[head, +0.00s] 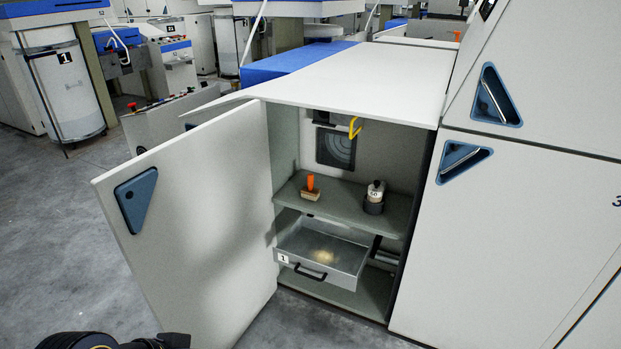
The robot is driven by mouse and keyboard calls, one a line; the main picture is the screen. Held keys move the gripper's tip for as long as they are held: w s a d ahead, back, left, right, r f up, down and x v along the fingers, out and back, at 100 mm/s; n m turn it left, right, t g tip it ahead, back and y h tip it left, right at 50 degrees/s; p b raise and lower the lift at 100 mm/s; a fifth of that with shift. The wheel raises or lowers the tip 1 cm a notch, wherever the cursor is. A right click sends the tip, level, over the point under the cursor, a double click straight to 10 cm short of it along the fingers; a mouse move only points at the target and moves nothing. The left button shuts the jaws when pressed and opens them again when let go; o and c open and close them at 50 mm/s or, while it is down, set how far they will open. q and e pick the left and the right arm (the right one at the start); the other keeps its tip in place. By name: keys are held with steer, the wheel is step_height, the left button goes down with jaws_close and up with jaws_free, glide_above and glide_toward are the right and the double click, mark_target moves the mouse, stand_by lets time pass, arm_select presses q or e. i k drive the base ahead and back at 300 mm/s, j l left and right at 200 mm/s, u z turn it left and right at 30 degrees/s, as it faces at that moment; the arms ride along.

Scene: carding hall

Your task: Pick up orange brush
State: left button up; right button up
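The orange brush (310,187) stands on the grey-green shelf (345,208) inside an open cabinet in the head view. Its orange handle points up, and its tan base rests on the shelf near the left side. Nothing touches it from above. Black parts of my own arm show at the bottom left edge, well apart from the brush. No gripper fingers are visible, so neither gripper is in view.
The cabinet door (200,230) stands open to the left. A yellow hook (354,128) hangs above. Below, a metal drawer (345,262) is pulled out. Grey floor (60,250) lies clear left.

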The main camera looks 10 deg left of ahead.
mark_target(309, 192)
steer(key=i+j+z, duration=0.1)
steer(key=i, duration=0.35)
steer(key=i+j+z, duration=0.1)
steer(key=i, duration=0.4)
steer(key=i+j, duration=0.25)
steer(key=i, duration=0.2)
steer(key=i+j+z, duration=0.15)
steer(key=i, duration=0.7)
